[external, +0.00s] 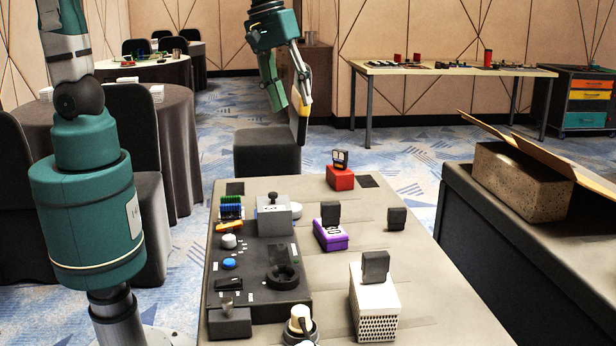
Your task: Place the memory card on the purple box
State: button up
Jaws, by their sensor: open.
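The purple box (331,236) sits near the middle of the table, with white markings on it. A dark upright block (330,213) stands at its back edge; I cannot tell whether it rests on the box or behind it. A small black piece with a pale label, perhaps the memory card (340,159), stands upright on the red box (340,178) farther back. My gripper (290,112) is open, high above and beyond the table's far edge, left of the red box. A yellowish part shows at its right finger; I cannot tell what it is. It touches neither box.
A white perforated box (374,310) with a dark block (375,267) on top stands at the front. Another dark block (397,219) stands right of the purple box. A dark control panel (256,280) with knobs fills the left side.

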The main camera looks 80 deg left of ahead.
jog(key=s+a+r+m+t, duration=0.2)
jog(key=s+a+m, duration=0.3)
jog(key=s, duration=0.2)
jog(key=s+a+r+m+t, duration=0.2)
jog(key=s+a+m, duration=0.3)
jog(key=s, duration=0.3)
jog(key=shift+s+a+r+y, duration=0.15)
jog(key=shift+a+r+y, duration=0.15)
jog(key=shift+a+r, duration=0.4)
